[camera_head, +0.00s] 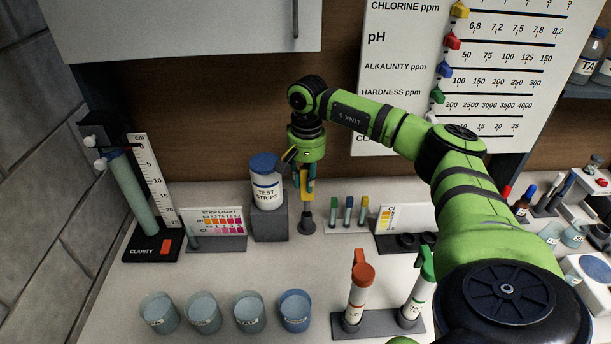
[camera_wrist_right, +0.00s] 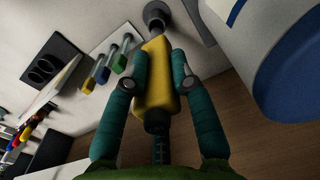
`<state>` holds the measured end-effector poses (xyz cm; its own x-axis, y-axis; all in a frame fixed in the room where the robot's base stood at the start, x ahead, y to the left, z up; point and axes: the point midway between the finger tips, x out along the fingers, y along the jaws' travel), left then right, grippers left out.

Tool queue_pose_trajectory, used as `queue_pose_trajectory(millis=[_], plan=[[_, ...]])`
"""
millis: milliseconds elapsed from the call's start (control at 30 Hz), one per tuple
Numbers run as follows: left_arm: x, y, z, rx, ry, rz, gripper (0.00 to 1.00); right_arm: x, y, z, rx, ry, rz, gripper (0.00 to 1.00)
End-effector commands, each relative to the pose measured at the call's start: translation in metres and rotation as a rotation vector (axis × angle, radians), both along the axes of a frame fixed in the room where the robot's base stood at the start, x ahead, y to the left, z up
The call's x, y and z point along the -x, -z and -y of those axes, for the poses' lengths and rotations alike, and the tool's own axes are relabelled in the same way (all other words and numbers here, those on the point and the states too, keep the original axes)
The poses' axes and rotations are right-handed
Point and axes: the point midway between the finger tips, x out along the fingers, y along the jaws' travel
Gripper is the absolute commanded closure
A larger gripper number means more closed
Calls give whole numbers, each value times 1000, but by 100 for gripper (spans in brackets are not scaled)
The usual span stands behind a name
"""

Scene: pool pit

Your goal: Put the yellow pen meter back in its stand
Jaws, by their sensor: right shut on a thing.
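The yellow pen meter (camera_head: 307,184) is upright between the fingers of my right gripper (camera_head: 304,182), at the back of the counter. In the right wrist view the right gripper (camera_wrist_right: 158,75) has its teal fingers shut on both sides of the yellow body (camera_wrist_right: 154,82). A small dark round stand (camera_head: 307,224) is directly below the pen; it also shows in the wrist view (camera_wrist_right: 157,13) past the pen's lower end. The pen's tip is at the stand's top, but I cannot tell whether it is inside. My left gripper is not in view.
The test strips jar (camera_head: 267,187) on a grey block (camera_head: 270,224) stands close left of the pen. Several small capped vials (camera_head: 348,211) stand close right. A strip chart (camera_head: 216,222) is farther left. Cups (camera_head: 204,313) and two capped tubes (camera_head: 358,290) stand in front; counter between is clear.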

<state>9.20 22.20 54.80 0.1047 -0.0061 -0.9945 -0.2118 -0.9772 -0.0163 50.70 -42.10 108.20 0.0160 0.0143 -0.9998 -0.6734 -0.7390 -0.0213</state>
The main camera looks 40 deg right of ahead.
Motion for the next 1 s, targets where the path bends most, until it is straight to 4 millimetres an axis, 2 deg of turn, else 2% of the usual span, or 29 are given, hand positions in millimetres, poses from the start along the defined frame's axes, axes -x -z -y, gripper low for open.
queue_pose_trajectory(millis=[733, 1000], plan=[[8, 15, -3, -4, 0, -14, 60, 0, 20, 0, 0, 0, 0, 100], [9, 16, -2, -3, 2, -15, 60, 0, 22, 0, -1, 0, 1, 100]])
